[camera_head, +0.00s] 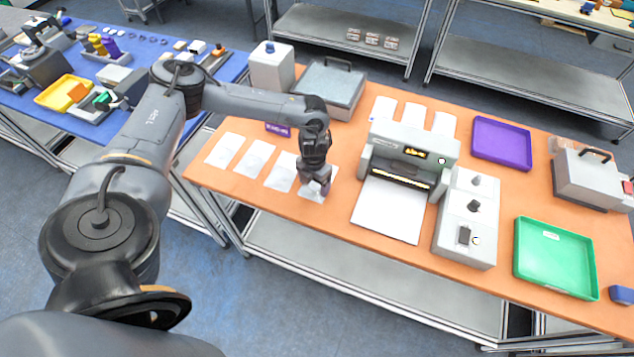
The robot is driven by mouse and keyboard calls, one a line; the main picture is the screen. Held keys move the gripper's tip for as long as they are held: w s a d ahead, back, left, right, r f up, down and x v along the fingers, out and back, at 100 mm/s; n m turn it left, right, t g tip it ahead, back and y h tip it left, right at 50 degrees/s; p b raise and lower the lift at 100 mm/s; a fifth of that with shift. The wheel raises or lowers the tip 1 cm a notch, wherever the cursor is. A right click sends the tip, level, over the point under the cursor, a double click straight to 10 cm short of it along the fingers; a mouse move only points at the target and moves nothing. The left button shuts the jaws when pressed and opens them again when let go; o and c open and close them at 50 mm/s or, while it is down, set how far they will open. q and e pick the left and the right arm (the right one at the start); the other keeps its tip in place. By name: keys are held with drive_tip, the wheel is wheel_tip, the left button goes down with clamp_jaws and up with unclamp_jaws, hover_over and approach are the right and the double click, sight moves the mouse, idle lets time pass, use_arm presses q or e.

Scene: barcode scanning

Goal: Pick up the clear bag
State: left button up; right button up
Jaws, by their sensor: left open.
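Several pale, flat bags lie in a row on the left part of the orange table. The rightmost one, a clear bag (311,194), is under my left gripper. My left gripper (318,192) points down over this bag with its jaws open. The gripper covers part of the bag, and I cannot tell whether the fingertips touch it. Another bag (282,178) lies just to the left, flat on the table. My right gripper is not in view.
A grey sealing machine (412,155) with a white sheet (390,208) stands right of the gripper. A white control box (466,220), purple tray (502,143) and green tray (553,257) are farther right. A grey box (330,86) stands behind.

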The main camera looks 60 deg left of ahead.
use_arm(q)
drive_tip(key=c, duration=1.2)
drive_tip(key=shift+o, duration=0.2)
drive_tip(key=shift+r, duration=0.15)
